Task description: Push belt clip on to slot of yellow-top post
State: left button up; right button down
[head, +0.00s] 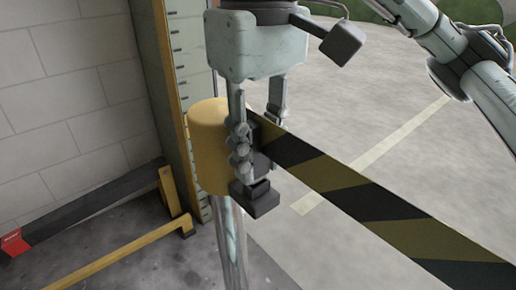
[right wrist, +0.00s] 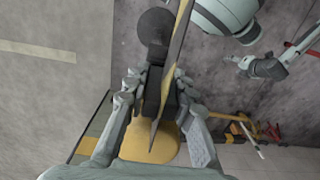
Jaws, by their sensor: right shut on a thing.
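The yellow-top post (head: 206,150) stands upright left of centre in the head view, with a grey pole under its yellow cap. My right gripper (head: 258,178) points down right beside the cap and is shut on the dark belt clip (head: 262,163). The black-and-yellow belt (head: 365,205) runs from the clip to the lower right. In the right wrist view, the clip (right wrist: 171,103) is between the fingers, against or just in front of the yellow cap (right wrist: 140,143). The slot is hidden, so I cannot tell whether the clip is in it. My left gripper seems to show small in the right wrist view.
A yellow-edged cabinet (head: 180,50) stands close behind the post, with a brick wall (head: 70,90) to the left. A low yellow frame with a dark, red-ended bar (head: 80,210) is on the floor at left. Open floor (head: 400,120) lies to the right.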

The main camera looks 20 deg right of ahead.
jog(key=shift+f, duration=0.2)
jog(key=shift+f+b, duration=0.4)
jog(key=shift+b, duration=0.1)
jog(key=c, duration=1.2)
grip_release()
notch_tip(320, 180, up, 12)
jog(key=shift+r, duration=0.1)
